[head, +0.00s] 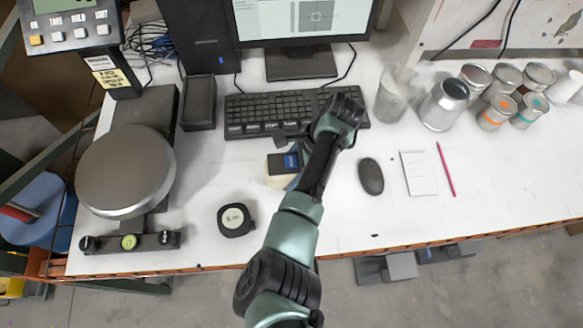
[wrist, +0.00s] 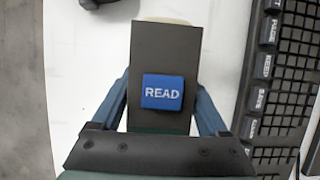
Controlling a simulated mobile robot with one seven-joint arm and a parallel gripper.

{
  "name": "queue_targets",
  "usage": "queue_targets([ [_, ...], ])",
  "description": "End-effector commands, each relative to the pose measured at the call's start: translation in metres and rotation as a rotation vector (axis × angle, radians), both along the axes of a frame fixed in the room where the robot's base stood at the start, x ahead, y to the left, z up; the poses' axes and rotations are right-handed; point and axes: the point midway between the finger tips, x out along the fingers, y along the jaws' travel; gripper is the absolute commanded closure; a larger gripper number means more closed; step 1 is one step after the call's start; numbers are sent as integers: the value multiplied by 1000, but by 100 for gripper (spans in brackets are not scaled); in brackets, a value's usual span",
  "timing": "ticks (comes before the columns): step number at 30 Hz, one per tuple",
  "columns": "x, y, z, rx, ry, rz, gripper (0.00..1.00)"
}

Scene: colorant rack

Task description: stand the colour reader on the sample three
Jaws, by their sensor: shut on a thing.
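The colour reader (wrist: 165,55) is a dark grey block with a blue READ button, filling the middle of the wrist view. My gripper (wrist: 163,108) is shut on it, with a blue finger along each side. In the head view the reader (head: 281,166) shows a dark top and cream side, over the table just below the keyboard and partly hidden by my arm. I cannot tell whether it touches the table. No thing readably marked as sample three shows; small tins with orange (head: 496,113) and teal (head: 529,110) labels stand at the right.
The keyboard (head: 262,113) lies behind the reader. A clear beaker (head: 393,100) and metal can (head: 444,105) stand farther right.

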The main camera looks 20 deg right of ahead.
Motion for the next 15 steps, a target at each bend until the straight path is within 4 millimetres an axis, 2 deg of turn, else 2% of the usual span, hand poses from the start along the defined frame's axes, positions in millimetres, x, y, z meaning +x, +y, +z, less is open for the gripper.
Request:
queue_targets([
  [12,1,0,-5,-1,-4,-1,100],
  [13,0,0,-6,0,-1,0,19],
  [15,0,0,-5,0,-1,0,6],
])
